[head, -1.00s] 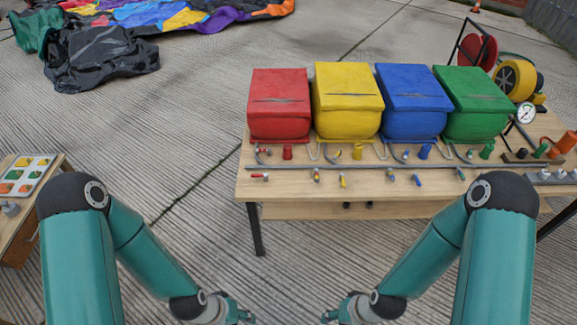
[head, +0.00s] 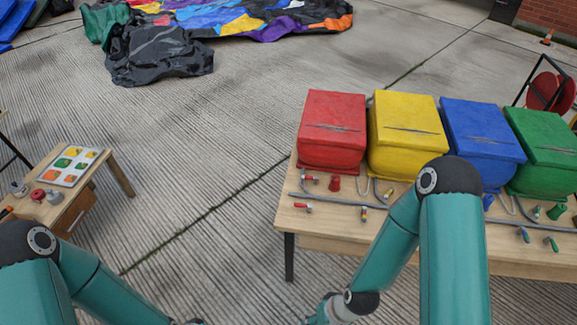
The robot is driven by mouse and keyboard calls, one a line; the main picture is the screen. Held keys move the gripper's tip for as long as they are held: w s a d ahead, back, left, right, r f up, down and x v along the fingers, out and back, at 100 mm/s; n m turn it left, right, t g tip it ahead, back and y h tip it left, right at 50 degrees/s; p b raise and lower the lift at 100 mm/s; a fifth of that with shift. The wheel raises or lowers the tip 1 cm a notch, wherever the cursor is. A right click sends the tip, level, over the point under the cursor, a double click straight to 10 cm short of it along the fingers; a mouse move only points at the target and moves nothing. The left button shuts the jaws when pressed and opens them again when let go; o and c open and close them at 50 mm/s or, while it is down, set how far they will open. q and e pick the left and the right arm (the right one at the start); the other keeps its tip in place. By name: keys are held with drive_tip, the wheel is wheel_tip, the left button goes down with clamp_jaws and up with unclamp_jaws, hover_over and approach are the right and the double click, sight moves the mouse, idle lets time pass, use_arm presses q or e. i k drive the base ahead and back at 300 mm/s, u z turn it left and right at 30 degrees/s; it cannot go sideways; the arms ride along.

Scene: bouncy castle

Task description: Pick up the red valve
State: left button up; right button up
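A small valve with a red handle (head: 302,206) lies near the front left edge of the long wooden table (head: 290,225), in front of the red box. Another small red-handled fitting (head: 308,178) sits just behind it by the grey pipe, and a red cone-like piece (head: 335,184) stands to its right. I cannot tell for certain which is the red valve. My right gripper (head: 318,318) is low at the bottom edge, partly cut off, below and apart from the table; its fingers are unclear. My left gripper is below the picture; only its arm shows.
Red (head: 332,130), yellow (head: 406,135), blue (head: 482,140) and green (head: 543,150) boxes line the table's back. My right arm hides part of the table front. A smaller table (head: 120,172) with a coloured card (head: 72,166) stands left. Open concrete floor lies between.

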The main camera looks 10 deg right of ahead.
sight(335, 178)
drive_tip(key=u, duration=0.15)
drive_tip(key=i, duration=1.5)
drive_tip(key=z, duration=0.75)
